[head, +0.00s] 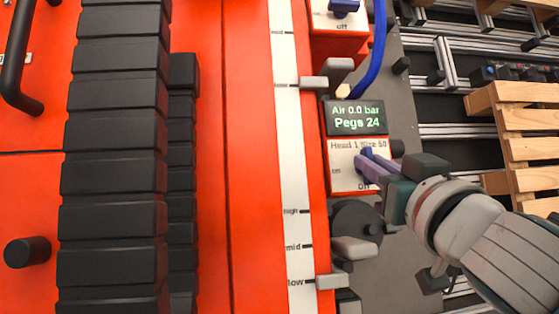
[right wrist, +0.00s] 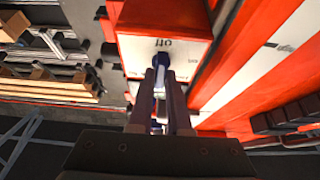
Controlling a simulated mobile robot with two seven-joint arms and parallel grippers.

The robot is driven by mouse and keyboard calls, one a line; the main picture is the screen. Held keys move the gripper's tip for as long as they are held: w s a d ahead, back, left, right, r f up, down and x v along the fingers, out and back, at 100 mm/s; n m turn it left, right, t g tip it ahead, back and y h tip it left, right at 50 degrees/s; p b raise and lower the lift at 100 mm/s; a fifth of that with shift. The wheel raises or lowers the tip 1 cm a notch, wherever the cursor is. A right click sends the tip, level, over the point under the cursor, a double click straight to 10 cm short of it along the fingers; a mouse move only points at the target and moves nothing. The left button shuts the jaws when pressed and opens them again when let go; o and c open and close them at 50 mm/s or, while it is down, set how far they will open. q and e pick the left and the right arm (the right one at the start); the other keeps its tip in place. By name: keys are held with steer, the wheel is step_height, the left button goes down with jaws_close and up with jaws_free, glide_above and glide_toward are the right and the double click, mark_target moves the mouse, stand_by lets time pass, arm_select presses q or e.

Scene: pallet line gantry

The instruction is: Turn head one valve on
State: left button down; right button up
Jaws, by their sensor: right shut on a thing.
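The head one valve plate (head: 342,181) is white, with "Head 1 Size 50" at the top, "on" at its left and "off" at its bottom. Its blue handle (head: 367,152) shows just past my right gripper (head: 370,168), whose purple fingers are shut on it. My left gripper is not in view.
A dark display (head: 355,118) above the plate reads "Air 0.0 bar" and "Pegs 24". Another blue valve handle (head: 344,6) sits higher, with a blue hose (head: 377,55) beside it. Wooden pallets (head: 520,120) lie at the right.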

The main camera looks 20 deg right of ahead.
jaws_close()
steer(key=n+y+p, duration=0.1)
steer(key=n+p, duration=0.1)
steer(key=n, duration=0.1)
steer(key=n+y+p, duration=0.1)
steer(key=shift+r+n+y, duration=0.25)
steer(key=shift+n+y, duration=0.05)
steer(key=n+g+y+p, duration=0.1)
steer(key=n+p, duration=0.2)
steer(key=n, duration=0.1)
steer(key=n+y+p, duration=0.2)
steer(key=n+p, duration=0.1)
steer(key=n, duration=0.1)
steer(key=n+g+y+p, duration=0.1)
steer(key=n+y+p, duration=0.1)
steer(key=n+p, duration=0.2)
steer(key=shift+d+r+g, duration=0.15)
steer(key=shift+d+g, duration=0.05)
steer(key=shift+g, duration=0.1)
steer(key=n+g+p, duration=0.2)
steer(key=n+p, duration=0.1)
steer(key=n, duration=0.1)
steer(key=shift+y+p, duration=0.4)
steer(key=shift+f+n+p, duration=0.2)
steer(key=shift+n+p, duration=0.1)
steer(key=shift+n, duration=0.2)
steer(key=shift+f, duration=0.1)
